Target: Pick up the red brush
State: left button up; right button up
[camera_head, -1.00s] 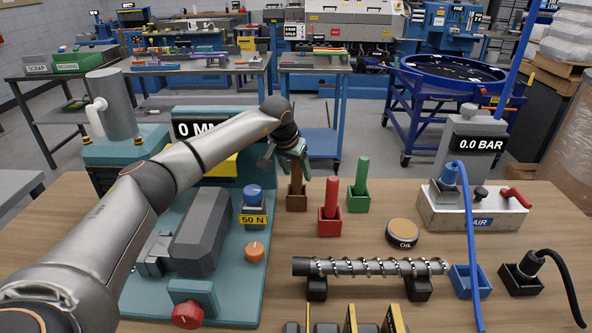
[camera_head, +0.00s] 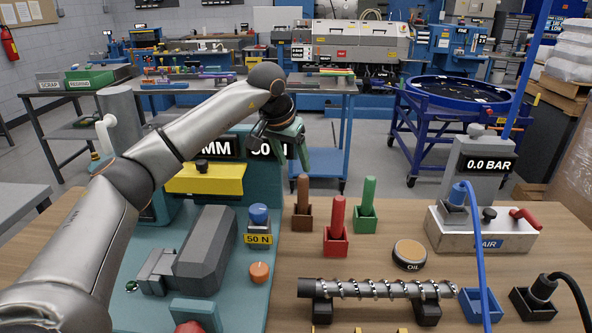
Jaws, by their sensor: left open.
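The red brush (camera_head: 338,212) stands upright with its handle up in a red square holder (camera_head: 335,244) on the wooden bench. A brown brush (camera_head: 303,194) in a brown holder is to its left, and a green brush (camera_head: 368,195) in a green holder is to its right. My left gripper (camera_head: 282,156) is open and empty. It hangs in the air above and to the left of the brown brush, apart from the red brush. The red brush's lower end is hidden in its holder. My right gripper is not in view.
A teal machine (camera_head: 247,285) with a 50 N button stands left of the brushes. An oil tin (camera_head: 409,254), a screw shaft on black supports (camera_head: 380,289) and an air unit (camera_head: 480,235) with a blue hose lie to the right. Bare bench separates the holders and tin.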

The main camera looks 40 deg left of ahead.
aim_at(337, 225)
jog(key=k+l, duration=0.1)
jog(key=k, duration=0.9)
